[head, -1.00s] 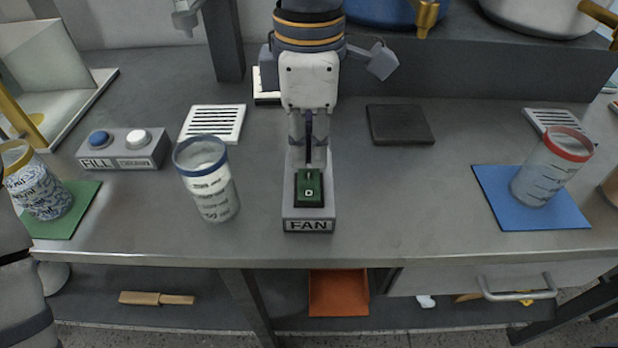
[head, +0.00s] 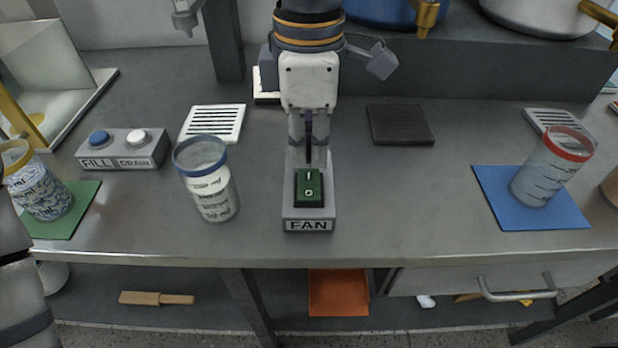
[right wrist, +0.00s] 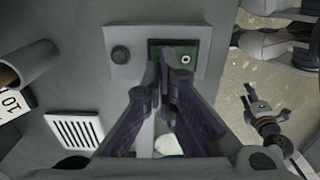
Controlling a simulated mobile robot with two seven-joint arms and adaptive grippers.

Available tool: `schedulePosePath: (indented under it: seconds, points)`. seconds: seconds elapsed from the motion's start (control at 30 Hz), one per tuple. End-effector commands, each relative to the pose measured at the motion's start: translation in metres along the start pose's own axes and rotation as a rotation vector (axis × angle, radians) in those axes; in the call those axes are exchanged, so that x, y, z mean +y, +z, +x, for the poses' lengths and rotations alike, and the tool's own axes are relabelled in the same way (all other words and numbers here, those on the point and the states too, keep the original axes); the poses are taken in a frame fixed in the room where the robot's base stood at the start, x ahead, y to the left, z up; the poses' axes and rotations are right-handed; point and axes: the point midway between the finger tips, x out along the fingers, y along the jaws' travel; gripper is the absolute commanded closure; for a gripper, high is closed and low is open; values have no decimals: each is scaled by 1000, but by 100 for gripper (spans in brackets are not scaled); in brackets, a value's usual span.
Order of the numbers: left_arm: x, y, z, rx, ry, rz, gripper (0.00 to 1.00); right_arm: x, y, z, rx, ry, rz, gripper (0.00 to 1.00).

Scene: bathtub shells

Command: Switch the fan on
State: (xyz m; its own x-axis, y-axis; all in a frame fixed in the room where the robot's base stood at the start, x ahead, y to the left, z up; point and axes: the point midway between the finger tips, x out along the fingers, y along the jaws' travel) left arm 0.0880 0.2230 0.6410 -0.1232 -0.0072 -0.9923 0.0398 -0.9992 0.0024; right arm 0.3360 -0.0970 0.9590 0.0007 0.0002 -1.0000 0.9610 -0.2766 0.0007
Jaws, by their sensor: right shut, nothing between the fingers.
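The fan switch is a green rocker (head: 308,187) marked I at the far end and O at the near end. It is set in the grey box labelled FAN (head: 309,212) at the middle of the counter. My right gripper (head: 308,160) is shut and empty, pointing down at the far end of the rocker. In the right wrist view its fingertips (right wrist: 162,68) overlap the green rocker (right wrist: 187,57) and hide its I end; the O shows. I cannot tell whether they touch it. My left gripper (right wrist: 262,118) seems to show small in the right wrist view.
A blue-rimmed cup (head: 207,180) stands close left of the fan box. A box with blue and white buttons (head: 122,148) is farther left. A red-rimmed cup (head: 552,168) stands on a blue mat (head: 500,205) at the right.

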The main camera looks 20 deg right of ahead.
Motion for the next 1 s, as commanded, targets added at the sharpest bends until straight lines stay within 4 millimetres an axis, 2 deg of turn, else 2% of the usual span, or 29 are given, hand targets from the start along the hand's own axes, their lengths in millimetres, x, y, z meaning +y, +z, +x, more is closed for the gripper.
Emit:
schedulePosePath:
  seconds: [1.0]
  points:
    - [0,0,0,0,0,0,60,0,0,16,0,0,0,100]
